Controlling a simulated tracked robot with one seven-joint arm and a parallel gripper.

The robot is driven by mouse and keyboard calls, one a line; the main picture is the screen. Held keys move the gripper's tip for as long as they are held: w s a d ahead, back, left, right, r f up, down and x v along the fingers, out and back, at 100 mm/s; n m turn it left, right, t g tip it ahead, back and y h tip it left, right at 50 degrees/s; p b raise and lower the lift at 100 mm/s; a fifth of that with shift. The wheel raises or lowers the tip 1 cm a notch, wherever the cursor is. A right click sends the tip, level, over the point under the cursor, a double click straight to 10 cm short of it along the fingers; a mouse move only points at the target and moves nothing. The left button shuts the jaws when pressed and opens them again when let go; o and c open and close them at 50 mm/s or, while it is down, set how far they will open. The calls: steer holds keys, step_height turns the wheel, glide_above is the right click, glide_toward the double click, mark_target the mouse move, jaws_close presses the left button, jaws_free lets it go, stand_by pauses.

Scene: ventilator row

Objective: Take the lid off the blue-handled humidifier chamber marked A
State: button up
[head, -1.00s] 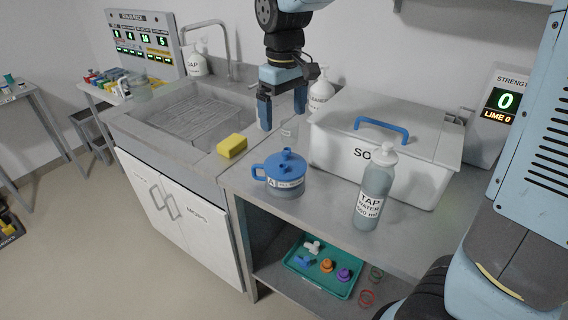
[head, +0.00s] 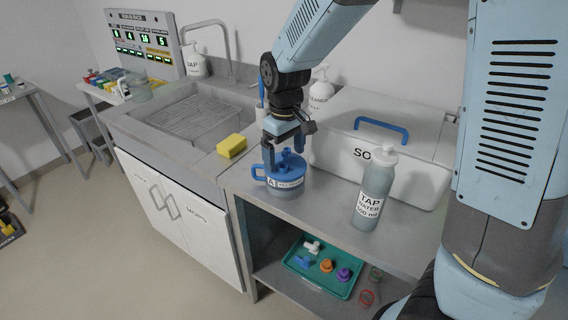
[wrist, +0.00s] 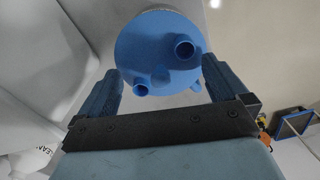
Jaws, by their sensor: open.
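The humidifier chamber marked A (head: 286,187) stands upright on the grey worktop, with a blue handle on its left side. Its round blue lid (head: 292,168) is on top and has short upright ports. My gripper (head: 285,160) is directly over the chamber, pointing down, with its fingers apart. In the wrist view the lid (wrist: 155,45) lies just beyond and between the two open fingers (wrist: 163,85), with two ports facing the camera. I cannot tell whether the fingers touch the lid. The fingers partly hide the lid in the head view.
A white box labelled SO… (head: 400,160) with a blue handle stands behind right. A tap-water bottle (head: 374,190) stands right of the chamber. A yellow sponge (head: 232,146) lies at the sink's edge. A green tray (head: 318,266) with small coloured parts sits on the shelf below.

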steer(key=shift+f, duration=0.1)
steer(key=c, duration=0.8)
steer(key=shift+c, duration=0.2)
